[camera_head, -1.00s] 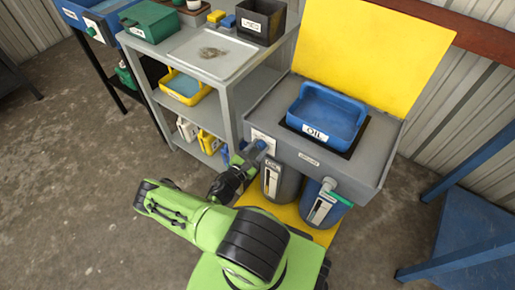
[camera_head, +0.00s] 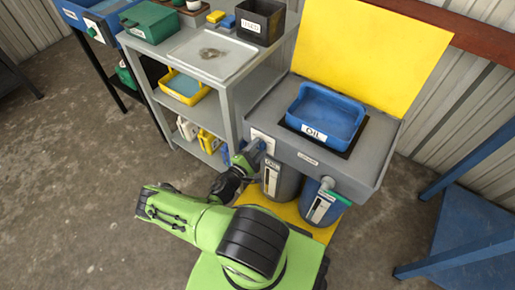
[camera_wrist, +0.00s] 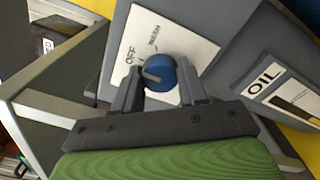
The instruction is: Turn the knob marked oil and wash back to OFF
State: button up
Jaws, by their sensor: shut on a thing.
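The blue knob (camera_wrist: 161,72) sits on a white plate (camera_wrist: 187,35) marked OFF and with a second, small word that looks like WASH. A pale pointer bar shows on the knob's face, toward its lower left in the wrist view. My gripper (camera_wrist: 158,88) is shut on the knob, one dark finger on each side. In the head view my gripper (camera_head: 246,160) is at the knob on the front left of the grey washer cabinet (camera_head: 320,170), and the fingers partly hide it.
A blue OIL tray (camera_head: 330,112) sits on the washer under a raised yellow lid (camera_head: 370,45). Below stand a grey OIL canister (camera_head: 280,183) and a blue one (camera_head: 325,208). A grey shelf unit (camera_head: 228,115) stands close on the left. The floor at left is clear.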

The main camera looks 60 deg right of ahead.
dwell(0.5)
jog(key=o, duration=1.1)
jog(key=shift+c, duration=0.2)
jog(key=shift+a, duration=0.15)
jog(key=w+a+p, duration=0.2)
jog(key=a, duration=1.3)
jog(key=shift+w+a, duration=0.2)
jog(key=shift+w, duration=0.05)
